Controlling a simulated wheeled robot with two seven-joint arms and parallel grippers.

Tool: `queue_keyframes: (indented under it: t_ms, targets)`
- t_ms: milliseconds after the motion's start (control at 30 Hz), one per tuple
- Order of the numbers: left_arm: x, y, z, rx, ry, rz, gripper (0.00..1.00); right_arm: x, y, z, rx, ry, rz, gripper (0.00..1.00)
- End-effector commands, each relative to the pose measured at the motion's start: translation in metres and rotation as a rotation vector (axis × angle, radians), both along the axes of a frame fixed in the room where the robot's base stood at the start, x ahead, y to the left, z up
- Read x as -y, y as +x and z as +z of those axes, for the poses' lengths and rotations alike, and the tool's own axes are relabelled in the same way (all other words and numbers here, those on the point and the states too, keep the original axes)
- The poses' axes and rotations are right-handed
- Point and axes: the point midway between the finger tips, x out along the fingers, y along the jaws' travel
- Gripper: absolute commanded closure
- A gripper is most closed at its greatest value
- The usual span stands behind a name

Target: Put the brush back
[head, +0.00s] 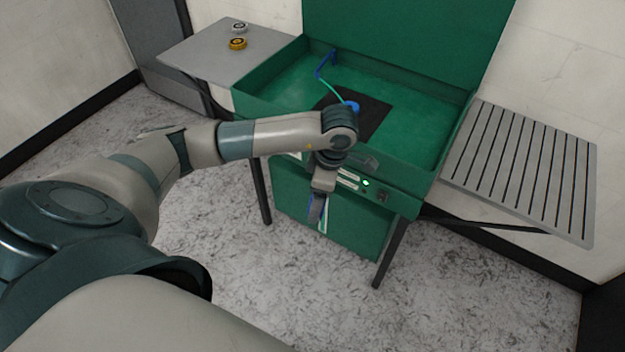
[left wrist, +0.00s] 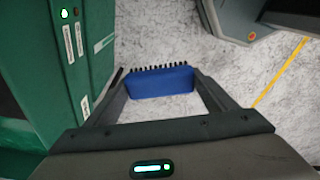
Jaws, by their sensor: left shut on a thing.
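My left gripper (head: 319,208) hangs pointing down in front of the green wash station (head: 262,95). In the left wrist view it is shut on a blue brush (left wrist: 162,83), which sits between the two fingers with a row of dark bristles along its upper edge. In the head view only a small blue part of the brush shows beside the gripper (head: 311,212); the rest is hidden. The brush is held clear above the floor. My right gripper is not in view.
The station's basin holds a dark mat (head: 372,122) and a blue nozzle piece (head: 351,106) on a teal hose. A slatted shelf (head: 520,165) is at the right. The floor in front is clear.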

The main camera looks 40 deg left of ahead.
Motion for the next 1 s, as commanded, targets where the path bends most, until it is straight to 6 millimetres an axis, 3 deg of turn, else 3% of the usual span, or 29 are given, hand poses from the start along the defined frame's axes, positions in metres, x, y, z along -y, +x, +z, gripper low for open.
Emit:
queue_keyframes:
  t_ms: [700, 1000]
  targets:
    - [0.073, -0.062, -0.017, 0.001, -0.002, -1.563, 0.43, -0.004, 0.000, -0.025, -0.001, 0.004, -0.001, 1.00]
    - [0.088, -0.076, -0.017, 0.000, -0.001, -1.924, 0.43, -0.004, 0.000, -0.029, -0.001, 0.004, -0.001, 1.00]
